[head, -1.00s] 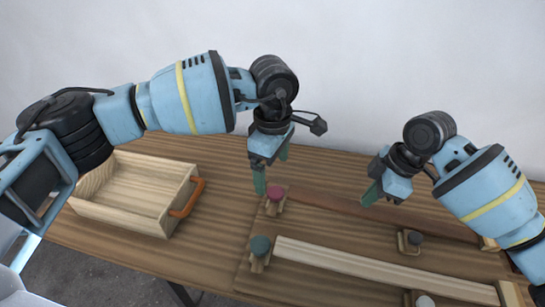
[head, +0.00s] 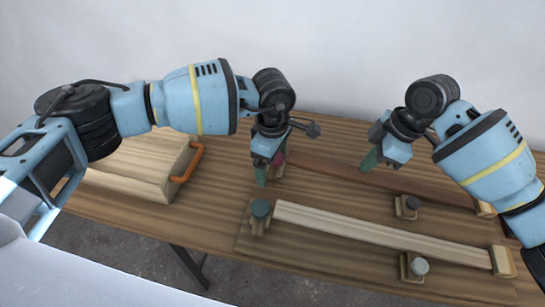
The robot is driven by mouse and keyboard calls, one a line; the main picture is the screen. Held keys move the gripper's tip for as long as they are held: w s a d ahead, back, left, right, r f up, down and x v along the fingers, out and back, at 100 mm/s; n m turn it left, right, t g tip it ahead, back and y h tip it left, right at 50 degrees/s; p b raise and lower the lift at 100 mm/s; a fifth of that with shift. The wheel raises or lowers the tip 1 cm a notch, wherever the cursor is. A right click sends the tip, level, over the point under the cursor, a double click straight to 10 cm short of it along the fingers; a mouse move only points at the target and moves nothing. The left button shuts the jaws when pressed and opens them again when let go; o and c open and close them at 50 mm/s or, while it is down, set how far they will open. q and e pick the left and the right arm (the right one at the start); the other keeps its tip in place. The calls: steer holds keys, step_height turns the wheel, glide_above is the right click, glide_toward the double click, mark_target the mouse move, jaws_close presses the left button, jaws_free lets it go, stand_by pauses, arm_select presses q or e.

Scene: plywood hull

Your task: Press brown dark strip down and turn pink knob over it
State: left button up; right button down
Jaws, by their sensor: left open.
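The dark brown strip (head: 420,188) lies across the back of the board, its left end near the pink knob. The pink knob (head: 279,159) shows only in part, behind the fingers of my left gripper (head: 269,171). That gripper is open, its green fingers pointing down around or just beside the knob; I cannot tell whether they touch it. My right gripper (head: 370,160) has its green fingertips down at the strip, left of its middle. Contact and finger gap are unclear there.
A pale strip (head: 370,230) lies in front, with a teal knob (head: 261,209) at its left end. A dark grey knob (head: 412,203) and a light grey knob (head: 419,266) stand on small blocks. A wooden box (head: 140,182) with an orange handle (head: 190,165) sits at left.

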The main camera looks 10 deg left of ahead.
arm_select(q)
steer(key=c, duration=1)
steer(key=shift+c, duration=0.2)
arm_select(e)
steer(key=shift+f, duration=0.15)
steer(key=shift+f, duration=0.4)
